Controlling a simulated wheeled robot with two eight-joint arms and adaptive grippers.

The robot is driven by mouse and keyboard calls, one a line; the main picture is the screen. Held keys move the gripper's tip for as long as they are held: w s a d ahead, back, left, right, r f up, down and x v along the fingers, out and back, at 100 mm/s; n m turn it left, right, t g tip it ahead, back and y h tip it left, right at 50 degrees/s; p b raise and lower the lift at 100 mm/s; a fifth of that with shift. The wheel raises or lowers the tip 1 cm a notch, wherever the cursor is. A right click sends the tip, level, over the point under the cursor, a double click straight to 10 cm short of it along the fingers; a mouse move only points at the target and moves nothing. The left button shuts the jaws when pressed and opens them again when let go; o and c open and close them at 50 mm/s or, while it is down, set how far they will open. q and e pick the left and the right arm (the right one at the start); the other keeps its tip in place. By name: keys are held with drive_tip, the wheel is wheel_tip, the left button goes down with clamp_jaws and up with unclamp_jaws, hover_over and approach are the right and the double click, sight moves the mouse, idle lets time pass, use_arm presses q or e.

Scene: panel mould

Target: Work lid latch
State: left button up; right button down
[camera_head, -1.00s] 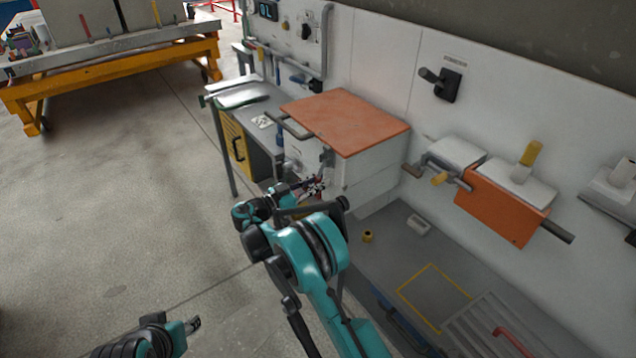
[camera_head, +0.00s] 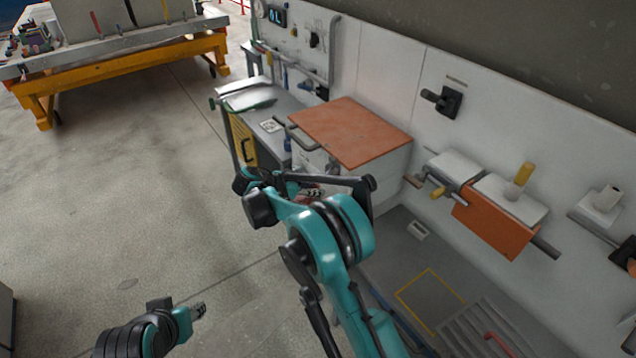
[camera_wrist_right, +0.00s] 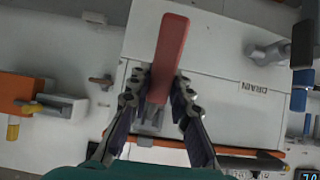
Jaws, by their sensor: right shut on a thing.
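The box (camera_head: 384,178) with the orange lid (camera_head: 350,132) stands against the white wall panel, its lid down. My right gripper (camera_head: 312,194) is at the box's front, mostly hidden behind my own arm in the head view. In the right wrist view my right gripper (camera_wrist_right: 160,88) is shut on a red lever (camera_wrist_right: 171,45), with one finger on each side of it. A small grey fitting at the lever's base is partly hidden by the fingers. My left gripper (camera_head: 198,311) is low at the left over the floor, away from the box; its jaws are too small to read.
A grey bench (camera_head: 268,108) stands left of the box. Wall fittings with an orange block (camera_head: 492,228) stick out at the right. A yellow outlined square (camera_head: 430,300) lies on the lower surface. A DRAIN label (camera_wrist_right: 253,87) is beside the lever. Open floor is at the left.

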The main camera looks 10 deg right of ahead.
sight(314, 186)
drive_tip(key=r+y+p, duration=0.1)
drive_tip(key=y+p, duration=0.1)
drive_tip(key=r+g+y+p, duration=0.1)
drive_tip(key=r+y+p, duration=0.1)
drive_tip(key=a+r+g+y+p, duration=0.1)
drive_tip(key=y+p, duration=0.1)
drive_tip(key=shift+s+r, duration=0.25)
drive_tip(key=r+y+p, duration=0.1)
drive_tip(key=r+g+y+p, duration=0.1)
drive_tip(key=y, duration=0.1)
drive_tip(key=shift+w+d+r+g+y+p, duration=0.1)
drive_tip(key=shift+r+g+y+p, duration=0.25)
drive_tip(key=shift+y, duration=0.3)
drive_tip(key=shift+d+r+g+y+p, duration=0.1)
drive_tip(key=shift+r+g+y+p, duration=0.2)
drive_tip(key=shift+y, duration=0.35)
drive_tip(key=c, duration=1.4)
unclamp_jaws()
drive_tip(key=shift+o, duration=0.2)
drive_tip(key=shift+r, duration=0.1)
wheel_tip(314, 186, up, 12)
drive_tip(key=d, duration=0.1)
drive_tip(key=shift+w, duration=0.25)
